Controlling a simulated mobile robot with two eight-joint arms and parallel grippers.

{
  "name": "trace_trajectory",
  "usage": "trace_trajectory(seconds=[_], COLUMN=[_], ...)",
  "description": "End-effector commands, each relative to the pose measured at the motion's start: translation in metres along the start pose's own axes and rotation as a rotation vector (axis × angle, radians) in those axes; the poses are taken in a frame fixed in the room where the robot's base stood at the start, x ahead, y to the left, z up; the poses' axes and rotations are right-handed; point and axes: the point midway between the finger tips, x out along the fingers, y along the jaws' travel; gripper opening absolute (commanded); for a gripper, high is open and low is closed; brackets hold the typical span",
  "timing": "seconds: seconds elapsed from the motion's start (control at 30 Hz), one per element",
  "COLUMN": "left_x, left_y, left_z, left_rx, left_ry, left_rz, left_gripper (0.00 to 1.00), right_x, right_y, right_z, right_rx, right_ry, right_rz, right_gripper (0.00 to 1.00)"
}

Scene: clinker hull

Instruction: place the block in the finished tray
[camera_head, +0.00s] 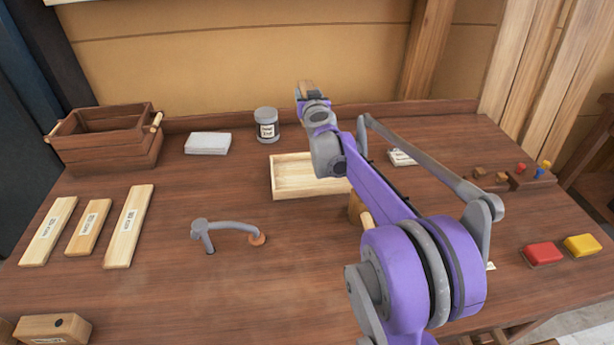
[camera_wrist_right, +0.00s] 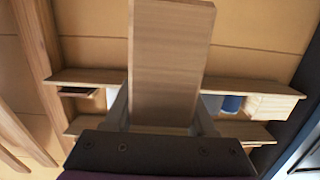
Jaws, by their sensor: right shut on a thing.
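My right arm reaches in from the lower right, and its gripper (camera_head: 306,93) is raised toward the back wall. In the right wrist view, the gripper (camera_wrist_right: 163,112) is shut on a flat brown wooden block (camera_wrist_right: 170,60), which sticks out beyond the fingers. In the head view the block is small and hard to separate from the gripper. A shallow pale wooden tray (camera_head: 284,192) sits on the bench beneath the gripper and arm; its right part is hidden by the arm. No label shows on it. My left gripper is not in view.
A wooden crate (camera_head: 108,158), white pad (camera_head: 208,144) and grey jar (camera_head: 266,126) stand at the back. Several pale boards (camera_head: 128,225) lie left, a grey curved tool (camera_head: 232,227) in front. Red (camera_head: 543,253) and yellow (camera_head: 582,245) blocks lie right. The front middle is clear.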

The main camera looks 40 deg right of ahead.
Motion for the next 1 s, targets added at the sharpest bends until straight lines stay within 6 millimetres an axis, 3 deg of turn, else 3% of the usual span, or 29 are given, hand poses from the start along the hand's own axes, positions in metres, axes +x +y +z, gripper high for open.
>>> trace_trajectory(seconds=[0.03,0.1,0.4,0.57,0.8,1.0], left_x=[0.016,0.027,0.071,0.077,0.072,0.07], left_y=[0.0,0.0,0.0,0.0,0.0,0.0], left_z=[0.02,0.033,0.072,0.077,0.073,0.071], left_rx=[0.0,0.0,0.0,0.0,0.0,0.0], left_ry=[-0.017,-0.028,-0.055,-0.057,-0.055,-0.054], left_rz=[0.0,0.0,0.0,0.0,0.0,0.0], left_gripper=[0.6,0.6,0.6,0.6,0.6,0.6], right_x=[-0.002,-0.003,-0.003,-0.002,0.002,0.004], right_y=[0.004,0.006,0.012,0.013,0.013,0.014], right_z=[0.029,0.049,0.117,0.131,0.17,0.19], right_rx=[-0.008,-0.013,-0.026,-0.027,-0.027,-0.028], right_ry=[-0.015,-0.024,-0.048,-0.05,-0.049,-0.049], right_rz=[0.003,0.004,0.005,0.006,0.005,0.005], right_gripper=[0.0,0.0,0.0,0.0,0.0,0.0])
